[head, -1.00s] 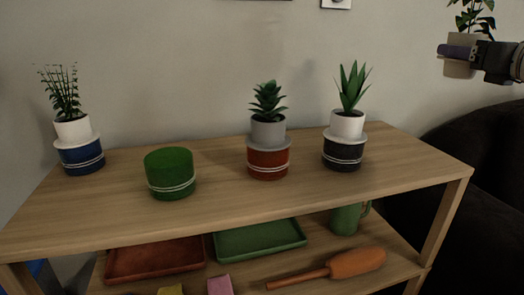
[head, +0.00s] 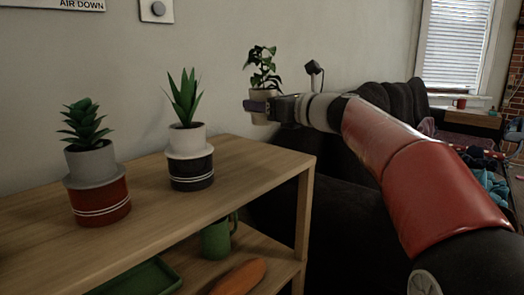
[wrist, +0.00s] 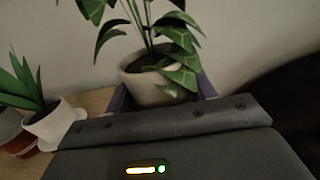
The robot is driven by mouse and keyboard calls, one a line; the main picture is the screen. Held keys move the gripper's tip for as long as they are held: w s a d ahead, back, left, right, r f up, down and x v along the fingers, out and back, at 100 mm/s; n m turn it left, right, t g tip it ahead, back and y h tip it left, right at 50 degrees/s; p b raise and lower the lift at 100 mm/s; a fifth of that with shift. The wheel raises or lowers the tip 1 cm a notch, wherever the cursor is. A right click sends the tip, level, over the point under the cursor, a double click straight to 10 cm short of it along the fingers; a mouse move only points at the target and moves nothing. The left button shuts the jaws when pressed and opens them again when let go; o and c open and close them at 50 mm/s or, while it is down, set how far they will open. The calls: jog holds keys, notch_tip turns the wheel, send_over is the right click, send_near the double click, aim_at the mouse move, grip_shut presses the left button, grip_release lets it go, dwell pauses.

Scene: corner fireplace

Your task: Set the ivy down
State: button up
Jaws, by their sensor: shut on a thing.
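The ivy (head: 262,68) is a leafy plant with broad green leaves in a beige pot (head: 261,119). My gripper (head: 258,106) is shut on this pot and holds it upright in the air, near the right end of the wooden shelf unit. In the wrist view the ivy's pot (wrist: 155,85) sits between my purple-grey fingers (wrist: 163,100), with leaves hanging over its rim. The pot's underside is hidden in the wrist view.
The shelf top (head: 245,160) carries a spiky plant on a black stand (head: 190,172) and a succulent on a red stand (head: 100,203). A green mug (head: 216,239) and a green tray (head: 140,279) are on the lower shelf. A dark sofa (head: 400,97) stands at the right.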

notch_tip(320, 180, down, 8)
jog(key=b, duration=0.2)
jog(key=shift+f+b, duration=0.15)
jog(key=shift+b, duration=0.2)
jog(key=o, duration=1.1)
